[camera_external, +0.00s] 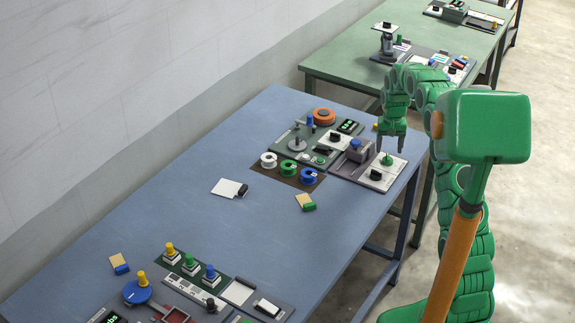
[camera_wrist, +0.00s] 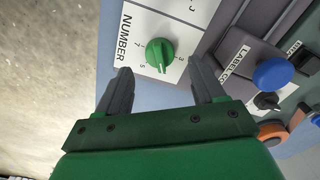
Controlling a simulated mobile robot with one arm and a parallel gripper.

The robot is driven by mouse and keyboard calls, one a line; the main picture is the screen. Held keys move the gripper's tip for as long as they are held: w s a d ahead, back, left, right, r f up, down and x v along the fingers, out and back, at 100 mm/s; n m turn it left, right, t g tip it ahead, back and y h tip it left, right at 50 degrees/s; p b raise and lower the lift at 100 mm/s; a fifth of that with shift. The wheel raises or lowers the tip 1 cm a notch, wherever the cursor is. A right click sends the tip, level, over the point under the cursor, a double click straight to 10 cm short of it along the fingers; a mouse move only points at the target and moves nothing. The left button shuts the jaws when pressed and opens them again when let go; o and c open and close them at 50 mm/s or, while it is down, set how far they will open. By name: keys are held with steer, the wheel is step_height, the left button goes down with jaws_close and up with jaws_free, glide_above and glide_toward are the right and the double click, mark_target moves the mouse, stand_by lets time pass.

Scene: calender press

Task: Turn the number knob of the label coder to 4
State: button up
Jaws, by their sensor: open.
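The same knob (camera_external: 388,160) is at the right end of the label coder (camera_external: 351,168) in the external view. My gripper (camera_external: 391,147) is open just above it, pointing down. In the wrist view its fingers (camera_wrist: 160,68) lie on either side of the knob, apart from it.
A black knob (camera_external: 376,174) sits on the white plate nearer the table edge. A grey block with a blue button (camera_wrist: 271,74) stands beside the plate. Colored spools (camera_external: 288,167) are further left. The blue table's (camera_external: 210,150) middle is mostly clear.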

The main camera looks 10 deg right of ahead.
mark_target(388, 158)
step_height(388, 158, up, 4)
steer(key=shift+r, duration=0.1)
stand_by(0.4)
steer(key=shift+s+r, duration=0.2)
steer(key=shift+s, duration=0.1)
steer(key=s+a+r+n, duration=0.15)
steer(key=s+r, duration=0.25)
steer(key=s, duration=0.5)
steer(key=s+a+r+g, duration=0.15)
steer(key=s+r, duration=0.25)
steer(key=s, duration=0.4)
steer(key=s+a+r+t, duration=0.15)
steer(key=s+r, duration=0.25)
steer(key=s, duration=0.5)
steer(key=s+a+f+n+g, duration=0.1)
steer(key=s, duration=2.6)
steer(key=shift+s+a+f+g, duration=0.2)
steer(key=shift+a+f+g, duration=0.2)
steer(key=shift+w+n, duration=0.1)
steer(key=shift+n, duration=0.15)
steer(key=shift+c, duration=0.2)
